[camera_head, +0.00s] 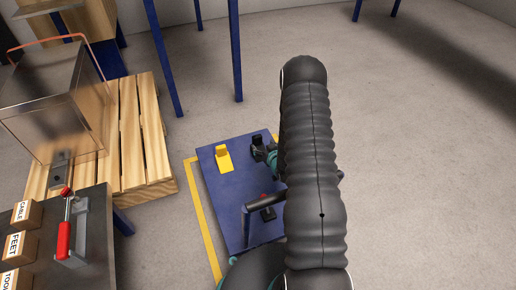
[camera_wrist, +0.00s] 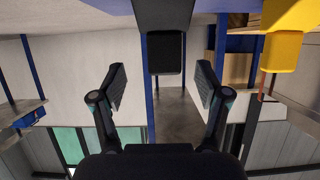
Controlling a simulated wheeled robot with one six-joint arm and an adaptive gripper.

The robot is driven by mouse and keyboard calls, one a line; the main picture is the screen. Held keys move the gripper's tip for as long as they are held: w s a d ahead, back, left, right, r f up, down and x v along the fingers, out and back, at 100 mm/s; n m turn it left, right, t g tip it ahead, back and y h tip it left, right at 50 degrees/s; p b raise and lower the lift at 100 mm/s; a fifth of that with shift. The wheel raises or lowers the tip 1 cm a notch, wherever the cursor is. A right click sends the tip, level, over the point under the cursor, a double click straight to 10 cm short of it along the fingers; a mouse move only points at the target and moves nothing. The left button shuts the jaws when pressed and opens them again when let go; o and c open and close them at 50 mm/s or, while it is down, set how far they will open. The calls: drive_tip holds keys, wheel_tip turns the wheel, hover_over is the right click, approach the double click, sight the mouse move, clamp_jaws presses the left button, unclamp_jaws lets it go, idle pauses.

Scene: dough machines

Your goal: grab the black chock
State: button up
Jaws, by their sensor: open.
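The black chock (camera_head: 257,140) stands near the far edge of the blue table, just beyond my gripper (camera_head: 263,153), and is partly hidden by it. In the wrist view the black chock (camera_wrist: 165,52) hangs down from the top centre, as that view is upside down. My gripper (camera_wrist: 160,82) is open there, with one finger on each side of the chock's line. The chock's lower end reaches about the level of the fingertips. I cannot tell whether it lies between them or beyond. Nothing is held.
A yellow chock (camera_head: 223,159) stands left of the black one, and also shows in the wrist view (camera_wrist: 284,45). The blue table (camera_head: 226,200) has a dark device with red on it. A wooden pallet (camera_head: 150,150) and a clear-sided machine (camera_head: 60,100) stand left. Floor right is clear.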

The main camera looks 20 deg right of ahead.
sight(258, 141)
drive_tip(key=shift+a+x, duration=0.15)
drive_tip(key=shift+x, duration=1.15)
drive_tip(key=shift+a+x, duration=0.15)
drive_tip(key=shift+x, duration=1.15)
drive_tip(key=shift+r, duration=0.1)
drive_tip(key=c, duration=1.4)
